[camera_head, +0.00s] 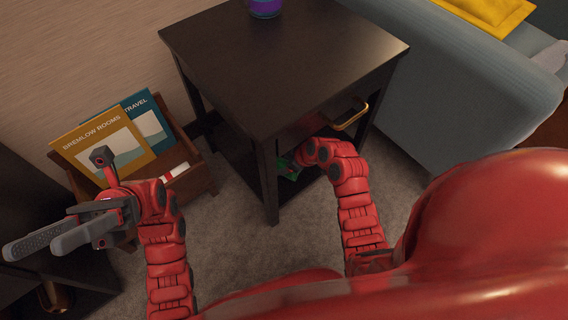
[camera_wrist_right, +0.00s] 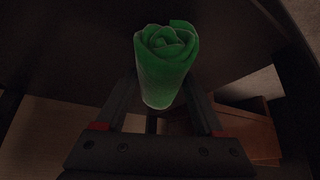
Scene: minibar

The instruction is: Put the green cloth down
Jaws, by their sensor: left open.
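The green cloth (camera_wrist_right: 165,65) is a tight roll, seen large in the right wrist view with its spiral end showing. My right gripper (camera_wrist_right: 161,100) has one finger on each side of the roll and appears shut on it. In the head view, a small part of the green cloth (camera_head: 289,168) shows beside my right wrist, under the dark side table (camera_head: 270,60), at the lower shelf level. The tabletop hides most of that gripper. I cannot tell whether the cloth touches the shelf. My left gripper (camera_head: 33,248) is open and empty at the far left.
The table has a drawer with a brass handle (camera_head: 350,114) just above my right wrist, and a purple cup (camera_head: 265,8) on top. A wooden magazine rack (camera_head: 197,181) stands left, close to my left arm. A grey-blue sofa (camera_head: 470,100) is at right.

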